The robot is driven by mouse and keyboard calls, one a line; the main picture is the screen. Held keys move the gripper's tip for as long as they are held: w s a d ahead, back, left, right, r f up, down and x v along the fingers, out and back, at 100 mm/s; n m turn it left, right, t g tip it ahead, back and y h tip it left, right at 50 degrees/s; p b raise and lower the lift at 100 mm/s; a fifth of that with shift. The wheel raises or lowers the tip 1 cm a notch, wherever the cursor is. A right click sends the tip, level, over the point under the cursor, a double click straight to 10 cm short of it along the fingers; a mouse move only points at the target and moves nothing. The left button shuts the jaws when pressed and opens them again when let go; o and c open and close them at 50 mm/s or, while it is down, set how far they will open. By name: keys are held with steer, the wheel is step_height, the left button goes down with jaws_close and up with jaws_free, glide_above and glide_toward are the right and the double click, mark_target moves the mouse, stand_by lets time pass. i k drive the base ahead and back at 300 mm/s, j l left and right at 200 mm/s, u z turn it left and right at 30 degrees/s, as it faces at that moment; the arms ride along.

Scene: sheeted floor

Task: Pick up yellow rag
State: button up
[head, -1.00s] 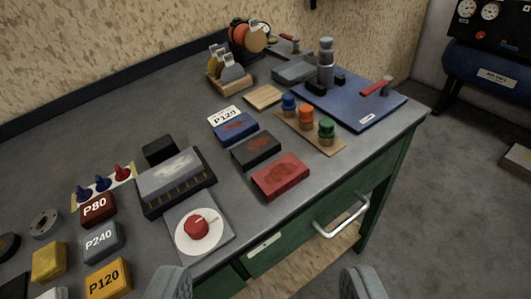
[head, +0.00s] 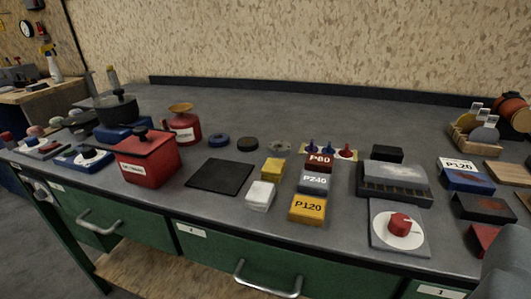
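The yellow rag (head: 272,168) looks like a small folded yellow block. It lies on the grey workbench top (head: 330,235) near the middle of the view, just behind a white folded rag (head: 260,195) and left of the P80 and P240 blocks. Only a grey piece of my gripper (head: 508,268) shows, at the lower right edge, far to the right of the yellow rag. The rest of it is out of frame, so its opening is hidden.
A dark flat pad (head: 219,177) and a red lidded bin (head: 146,160) stand to the left. The yellow P120 block (head: 307,209) is at the front right of the rag, with a red knob plate (head: 399,230) farther right. Drawer handles (head: 267,281) jut from the front.

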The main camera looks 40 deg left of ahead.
mark_target(273, 170)
steer(key=u, duration=1)
